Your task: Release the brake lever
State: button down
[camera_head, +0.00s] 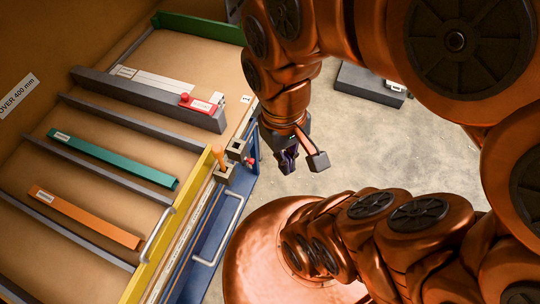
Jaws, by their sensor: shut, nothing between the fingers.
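An orange-handled lever (218,157) stands on a small metal block at the corner of the yellow-edged drawer (150,262). It may be the brake lever; no readable label confirms this. A red knob (250,161) sticks out close by, to its right, beside a dark square socket block (237,148). My gripper (287,170) is shut and empty, pointing down to the right of the lever and knob, apart from both in the picture. Its height over the floor cannot be told.
The drawer holds grey dividers, a green bar (112,158), an orange bar (85,217) and a red-and-white part with a red knob (184,98). A blue front (215,225) with a metal handle (222,240) lies alongside. A dark flat box (370,84) sits on otherwise clear floor.

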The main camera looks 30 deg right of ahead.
aim_at(251, 161)
jog(key=z, duration=0.95)
jog(key=k, duration=1.2)
jog(key=u, duration=1.15)
